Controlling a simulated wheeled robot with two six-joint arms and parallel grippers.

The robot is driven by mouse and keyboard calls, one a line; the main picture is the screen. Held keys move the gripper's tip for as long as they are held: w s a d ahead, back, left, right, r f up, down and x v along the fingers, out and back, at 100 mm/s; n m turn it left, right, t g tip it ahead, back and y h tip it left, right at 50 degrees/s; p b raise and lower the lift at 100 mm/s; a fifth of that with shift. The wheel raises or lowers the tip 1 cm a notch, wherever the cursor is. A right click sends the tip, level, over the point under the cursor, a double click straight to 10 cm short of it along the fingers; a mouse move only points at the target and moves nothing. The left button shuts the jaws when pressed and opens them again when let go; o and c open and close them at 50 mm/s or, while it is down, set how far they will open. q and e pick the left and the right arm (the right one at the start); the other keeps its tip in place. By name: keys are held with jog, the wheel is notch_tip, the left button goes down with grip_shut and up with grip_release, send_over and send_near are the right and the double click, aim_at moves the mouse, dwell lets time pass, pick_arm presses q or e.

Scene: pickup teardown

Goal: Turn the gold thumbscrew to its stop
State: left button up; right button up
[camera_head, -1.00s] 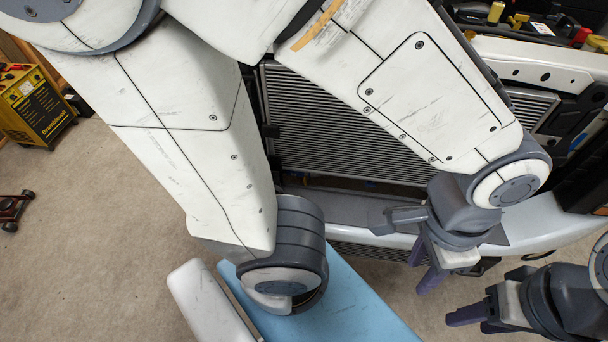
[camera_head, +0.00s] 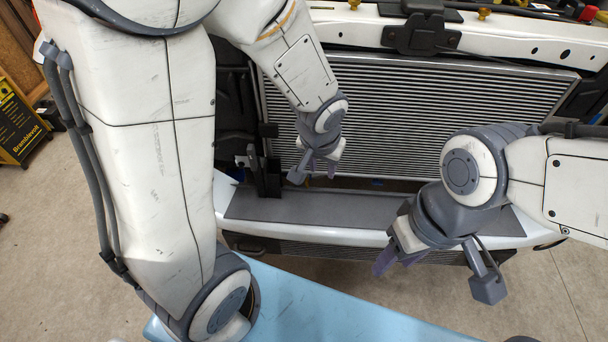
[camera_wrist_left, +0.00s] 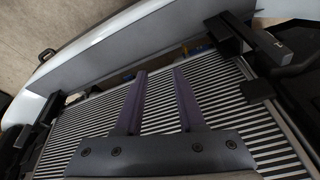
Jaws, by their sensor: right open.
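A gold thumbscrew (camera_head: 484,13) stands on the white upper crossmember at the top of the head view. A second small gold knob (camera_head: 354,3) shows at the top edge, partly cut off. I cannot tell which is the task's screw. My left gripper (camera_head: 320,170) hangs in front of the finned radiator, well below the gold pieces. In the left wrist view its two purple fingers (camera_wrist_left: 160,76) are apart with nothing between them. My right gripper (camera_head: 388,262) is open and empty in front of the bumper, pointing down and left.
The radiator (camera_head: 450,115) fills the middle, below the white crossmember (camera_head: 510,45). A dark latch block (camera_head: 420,33) sits on the crossmember. The bumper's grey top (camera_head: 350,207) runs below. Open floor lies lower right.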

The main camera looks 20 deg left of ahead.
aim_at(306, 181)
pick_arm(q)
jog(key=w+a+f+n+b, duration=0.1)
jog(key=w+a+f+b, duration=0.1)
jog(key=f, duration=0.5)
jog(key=w+a+f+n+t+b, duration=0.1)
jog(key=w+a+f+n+b, duration=0.1)
jog(key=f, duration=0.6)
jog(key=w+a+f+n+b, duration=0.1)
jog(key=w+a+f+b, duration=0.3)
jog(key=w+f, duration=0.3)
jog(key=shift+w+f+t+h+b, duration=0.3)
jog(key=shift+f+h+b, duration=0.1)
jog(key=shift+b, duration=0.5)
pick_arm(e)
notch_tip(306, 181, down, 12)
jog(key=shift+r, duration=0.2)
pick_arm(q)
grip_shut()
